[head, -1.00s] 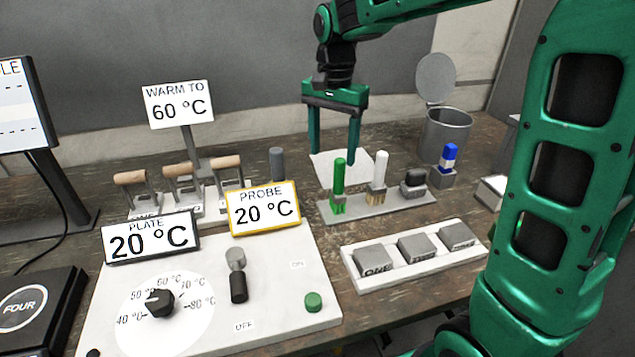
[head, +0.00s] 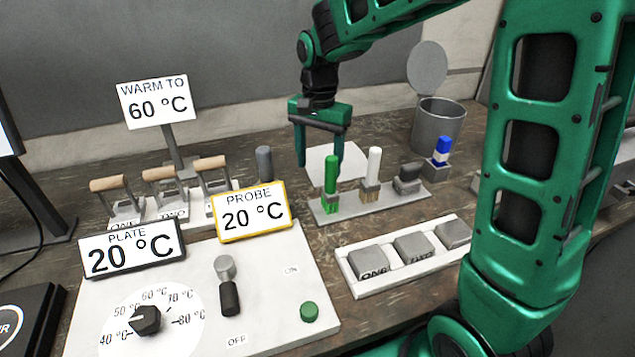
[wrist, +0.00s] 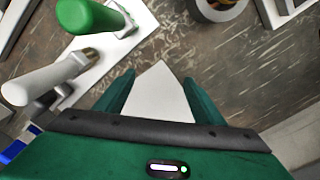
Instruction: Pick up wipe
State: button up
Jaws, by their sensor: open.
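The wipe is a flat white sheet (head: 322,158) lying on the bench behind the brush rack in the head view. In the wrist view the wipe (wrist: 160,95) shows as a pale pointed shape between my fingers. My gripper (head: 318,164) is open, pointing down over the wipe, with a finger toward each side of it. In the wrist view my gripper (wrist: 158,77) holds nothing. I cannot tell whether the fingertips touch the wipe or the bench.
A rack (head: 345,207) with a green brush (head: 331,176), a white brush (head: 373,165) and a dark block (head: 408,178) stands close in front. A lidded metal bin (head: 438,125) stands right. Wooden-handled tools (head: 160,175) stand left.

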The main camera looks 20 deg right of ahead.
jog(key=shift+f, duration=1.65)
jog(key=shift+c, duration=0.5)
grip_shut()
notch_tip(320, 180, up, 12)
notch_tip(320, 180, up, 9)
send_over(319, 183)
jog(key=shift+w, duration=0.15)
